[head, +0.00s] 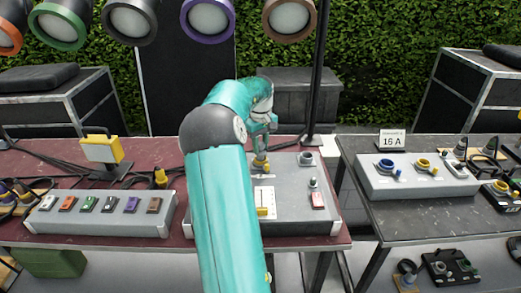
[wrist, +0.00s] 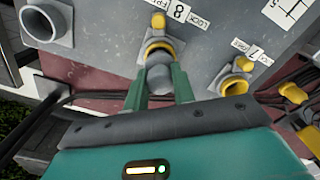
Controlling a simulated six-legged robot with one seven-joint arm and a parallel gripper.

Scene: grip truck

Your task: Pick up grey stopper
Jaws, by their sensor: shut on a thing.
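The grey stopper (wrist: 160,76) is a rounded grey piece between the two green fingers of my gripper (wrist: 159,88) in the wrist view. My gripper is shut on it. The stopper is at the mouth of a yellow-ringed socket (wrist: 157,46) with a raised yellow lid, beside the label 8. I cannot tell whether it is seated in the ring or just above it. In the head view my gripper (head: 262,145) points down over the same socket at the back of the grey panel (head: 285,215). The fingers mostly hide the stopper there.
Another yellow-ringed socket (wrist: 237,86) marked 7 lies to the right in the wrist view, and a grey socket (wrist: 45,22) to the left. In the head view a box of coloured switches (head: 98,212) stands left and a socket box (head: 415,178) right.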

